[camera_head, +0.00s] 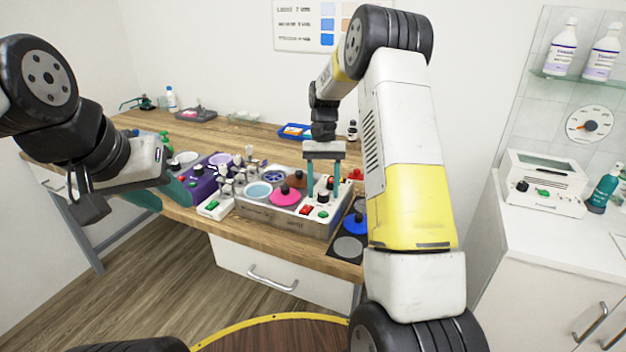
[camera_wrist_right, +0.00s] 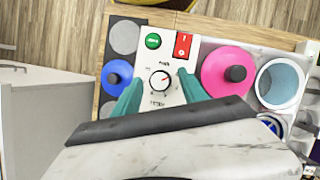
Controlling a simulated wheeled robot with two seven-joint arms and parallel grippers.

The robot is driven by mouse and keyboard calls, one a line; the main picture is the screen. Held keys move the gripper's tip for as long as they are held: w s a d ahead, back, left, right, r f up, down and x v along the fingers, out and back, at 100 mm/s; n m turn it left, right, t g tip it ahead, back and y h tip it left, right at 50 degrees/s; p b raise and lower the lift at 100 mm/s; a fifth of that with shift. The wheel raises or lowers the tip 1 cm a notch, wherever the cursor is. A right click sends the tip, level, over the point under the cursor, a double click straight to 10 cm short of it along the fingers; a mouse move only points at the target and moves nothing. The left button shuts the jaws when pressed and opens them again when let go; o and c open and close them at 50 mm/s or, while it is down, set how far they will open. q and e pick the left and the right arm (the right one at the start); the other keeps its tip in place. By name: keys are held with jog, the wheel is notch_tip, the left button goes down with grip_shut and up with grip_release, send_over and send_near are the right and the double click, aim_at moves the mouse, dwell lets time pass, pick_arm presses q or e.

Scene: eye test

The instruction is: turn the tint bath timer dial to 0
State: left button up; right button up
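The timer dial (camera_wrist_right: 160,81) is a round black-and-white knob on a white panel (camera_wrist_right: 152,60), with a red mark pointing to the upper right in the right wrist view. Small print around it is too blurred to read. In the head view the dial (camera_head: 323,197) shows as a dark knob. My right gripper (camera_head: 323,192) is open, pointing down at the panel; its teal fingers (camera_wrist_right: 160,92) stand on either side of the dial with visible gaps. I cannot tell their exact height.
A green button (camera_wrist_right: 153,41) and red switch (camera_wrist_right: 184,45) sit close to the dial. A pink-lidded pot (camera_wrist_right: 222,72) and a blue-lidded pot (camera_wrist_right: 117,76) flank the panel. A purple unit (camera_head: 205,185) stands at left. A white device (camera_head: 545,185) sits on the right counter.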

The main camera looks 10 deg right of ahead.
jog(key=v, duration=0.7)
jog(key=shift+r, duration=0.4)
jog(key=shift+w, duration=0.15)
jog(key=s+r+n+t, duration=0.2)
jog(key=s+r+t, duration=0.3)
jog(key=s+r, duration=0.75)
jog(key=s+a+t, duration=0.1)
jog(key=s+t, duration=0.1)
jog(key=s, duration=0.5)
jog(key=s+a+f+n+t+y, duration=0.1)
jog(key=s+t, duration=0.2)
jog(key=s, duration=0.5)
jog(key=shift+s+a+f+t, duration=0.25)
jog(key=shift+a+t, duration=0.05)
jog(key=shift+a, duration=0.05)
